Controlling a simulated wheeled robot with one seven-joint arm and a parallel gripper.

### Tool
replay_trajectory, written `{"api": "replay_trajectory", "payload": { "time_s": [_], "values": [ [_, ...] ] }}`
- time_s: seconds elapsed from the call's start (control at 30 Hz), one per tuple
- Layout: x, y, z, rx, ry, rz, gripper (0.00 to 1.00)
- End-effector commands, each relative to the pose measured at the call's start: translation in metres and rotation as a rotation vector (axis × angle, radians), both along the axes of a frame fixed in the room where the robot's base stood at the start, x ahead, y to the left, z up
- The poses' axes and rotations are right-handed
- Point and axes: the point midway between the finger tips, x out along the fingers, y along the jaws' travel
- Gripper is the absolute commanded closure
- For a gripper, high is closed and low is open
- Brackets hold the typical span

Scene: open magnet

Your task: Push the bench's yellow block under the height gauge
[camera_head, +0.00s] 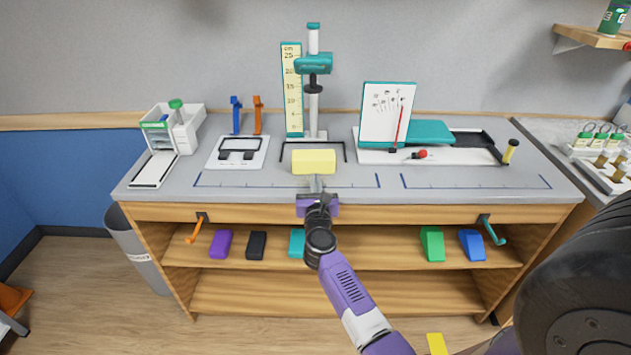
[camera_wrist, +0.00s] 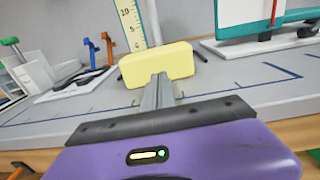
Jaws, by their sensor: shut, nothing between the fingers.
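The yellow block (camera_head: 314,162) lies on the grey bench top, in front of the height gauge (camera_head: 314,90). The gauge has a white post, a teal sliding head and a yellow scale (camera_head: 292,90) behind it. My gripper (camera_head: 316,181) is shut and empty, just in front of the block's near face. In the wrist view the fingers (camera_wrist: 158,90) point at the yellow block (camera_wrist: 157,64) and overlap its lower edge; I cannot tell whether they touch it.
A white plate (camera_head: 238,152) with orange and blue posts stands left of the gauge. A white board (camera_head: 386,115) with a teal pad stands to the right. Blue lines (camera_head: 285,185) mark the bench's front. Several coloured blocks lie on the shelf (camera_head: 350,255) below.

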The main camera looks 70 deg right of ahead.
Motion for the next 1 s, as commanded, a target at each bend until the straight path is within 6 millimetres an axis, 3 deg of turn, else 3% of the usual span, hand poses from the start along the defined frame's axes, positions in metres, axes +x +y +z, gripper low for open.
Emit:
{"api": "replay_trajectory", "payload": {
  "time_s": [0.27, 0.7, 1.0],
  "values": [
    [-0.011, 0.022, 0.0, 0.001, -0.002, 0.0, 1.0],
    [-0.038, 0.08, -0.001, 0.0, 0.0, 0.0, 1.0],
    [-0.043, 0.091, 0.0, 0.0, -0.001, 0.0, 1.0]
  ]
}}
